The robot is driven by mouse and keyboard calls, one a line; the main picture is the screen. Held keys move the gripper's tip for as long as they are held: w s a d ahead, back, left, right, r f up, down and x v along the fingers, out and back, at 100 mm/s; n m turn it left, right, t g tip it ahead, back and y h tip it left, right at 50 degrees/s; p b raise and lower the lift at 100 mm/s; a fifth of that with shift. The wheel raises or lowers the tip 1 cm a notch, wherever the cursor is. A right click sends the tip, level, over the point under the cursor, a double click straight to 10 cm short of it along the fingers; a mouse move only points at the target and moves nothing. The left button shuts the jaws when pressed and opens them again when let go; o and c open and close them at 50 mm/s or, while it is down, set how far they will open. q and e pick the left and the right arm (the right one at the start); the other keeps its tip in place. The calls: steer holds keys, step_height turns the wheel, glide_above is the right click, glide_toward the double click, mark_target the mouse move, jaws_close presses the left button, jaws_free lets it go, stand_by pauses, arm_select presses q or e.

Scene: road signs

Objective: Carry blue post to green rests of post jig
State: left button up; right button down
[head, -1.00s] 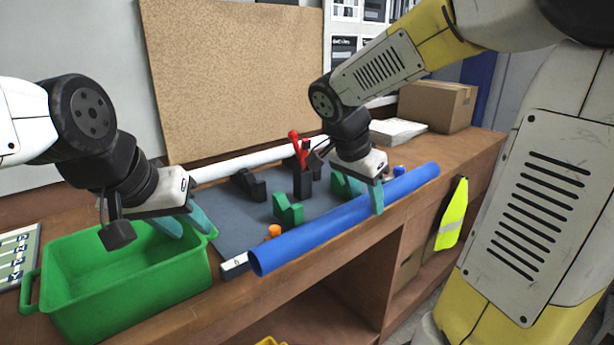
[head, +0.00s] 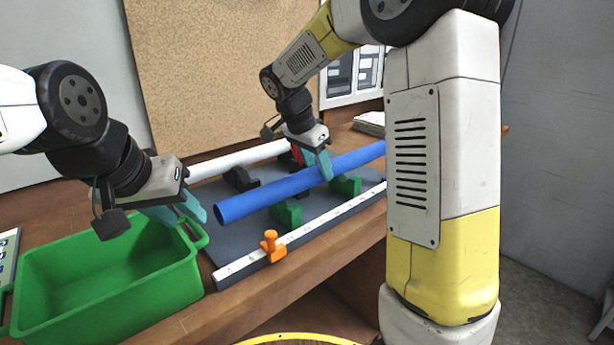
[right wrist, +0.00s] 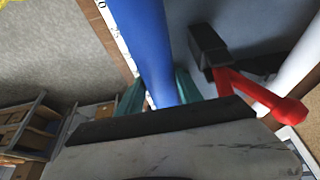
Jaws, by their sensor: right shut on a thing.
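The blue post (head: 260,198) is a long tube lying across the jig area in the head view, and it also fills the middle of the right wrist view (right wrist: 148,45). My right gripper (head: 322,166) is shut on it near its middle. Two green rests (head: 286,214) and (head: 346,185) stand on the grey post jig (head: 320,205), just under and in front of the post. I cannot tell whether the post touches them. My left gripper (head: 182,214) is empty above the back rim of the green bin; its fingers look apart.
A green bin (head: 110,290) stands at the left front. A white post (head: 235,160) lies on black rests (head: 240,179) behind. A white scale with an orange stop (head: 271,246) edges the jig's front. A red clamp handle (right wrist: 262,95) is close beside my right gripper.

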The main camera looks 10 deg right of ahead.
steer(key=shift+w+a, duration=0.2)
steer(key=shift+w, duration=0.2)
steer(key=shift+w+a+f, duration=0.15)
steer(key=shift+w+f, duration=0.05)
steer(key=shift+w, duration=0.05)
steer(key=shift+f, duration=1.6)
steer(key=c, duration=0.8)
jaws_free()
steer(key=shift+f, duration=0.1)
steer(key=shift+o, duration=0.2)
